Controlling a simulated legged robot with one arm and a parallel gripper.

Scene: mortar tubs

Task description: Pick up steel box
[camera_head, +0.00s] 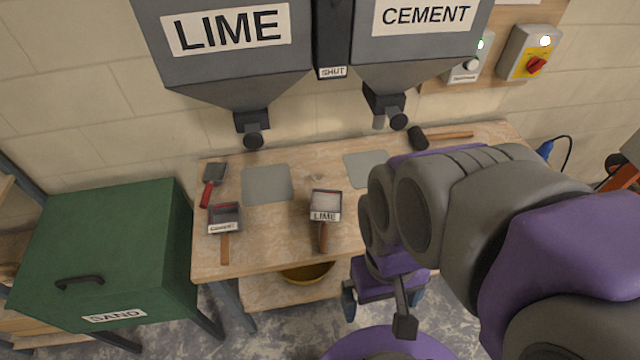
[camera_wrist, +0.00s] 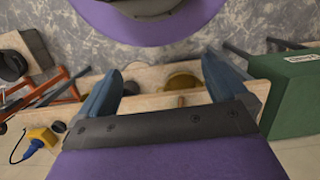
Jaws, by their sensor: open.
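Two small open-topped steel boxes with wooden handles lie on the wooden bench (camera_head: 290,220). One steel box, labelled LIME (camera_head: 325,203), is near the middle and holds pale material. The other, labelled CEMENT (camera_head: 224,217), lies to its left, its contents hard to tell. Both handles point toward the bench's front edge. My gripper (camera_head: 383,305) is open and empty in front of that edge, to the right of and nearer than the boxes. In the wrist view its blue fingers (camera_wrist: 162,72) stand apart with nothing between them. Neither steel box is clear in the wrist view.
A LIME hopper (camera_head: 225,60) and a CEMENT hopper (camera_head: 420,50) hang above the bench. A red-handled trowel (camera_head: 208,190) lies at left, a mallet (camera_head: 440,136) at the back right. A green SAND bin (camera_head: 105,250) stands left. A yellow bowl (camera_head: 307,273) sits below the benchtop.

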